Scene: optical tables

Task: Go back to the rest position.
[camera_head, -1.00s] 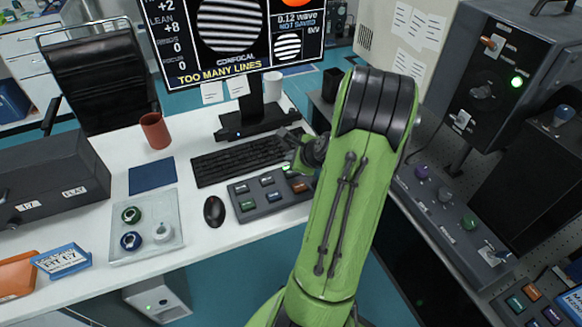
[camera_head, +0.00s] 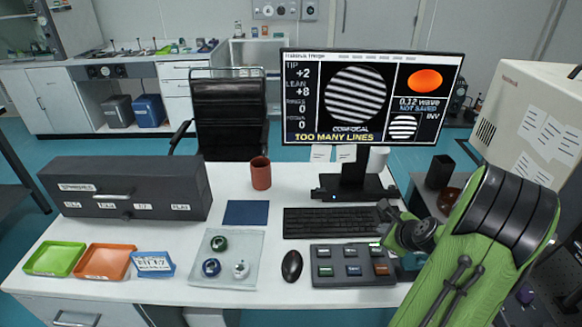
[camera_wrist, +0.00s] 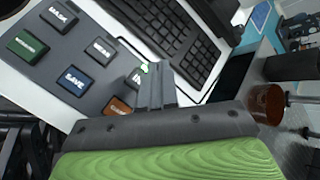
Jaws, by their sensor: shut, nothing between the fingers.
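My gripper (camera_wrist: 157,88) is shut and empty in the wrist view. Its two grey fingers are together and appear over the button pad (camera_wrist: 62,72), beside the keyboard; I cannot tell the height. In the head view my green arm reaches in from the lower right, and its dark wrist is beside the right end of the button pad (camera_head: 352,265). The fingertips are hard to make out there. The monitor (camera_head: 372,97) shows slanted stripes and the words "TOO MANY LINES", with "0.12 wave" and "NOT SAVED".
The white desk (camera_head: 205,292) holds a keyboard (camera_head: 330,222), a mouse (camera_head: 291,266), a red-brown cup (camera_head: 261,173), a glass plate with rings (camera_head: 226,247), green (camera_head: 55,258) and orange (camera_head: 105,261) trays, and a dark drawer box (camera_head: 140,187). A beige cabinet (camera_head: 530,110) stands right.

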